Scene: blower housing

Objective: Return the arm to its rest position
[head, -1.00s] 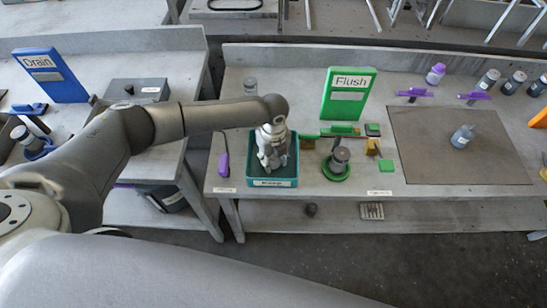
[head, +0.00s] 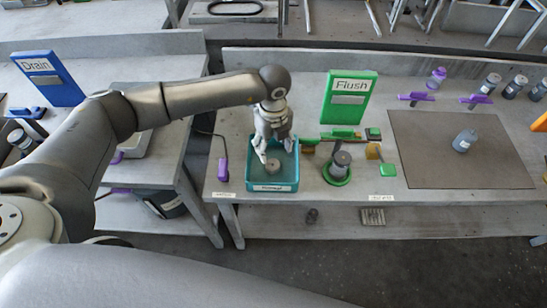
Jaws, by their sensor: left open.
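My left arm comes in from the left and reaches over the tables. My left gripper (head: 274,152) points down above the teal tray (head: 272,187) near the left end of the Flush table. It is open and empty. A small round grey part (head: 273,164) lies in the tray, just below the fingertips and apart from them as far as I can tell. My right gripper is not in view.
A green Flush sign (head: 348,98) stands behind a green round holder (head: 337,172) with a grey cylinder. A blue Drain sign (head: 48,78) stands on the left table. A purple-handled tool (head: 223,169) lies left of the tray.

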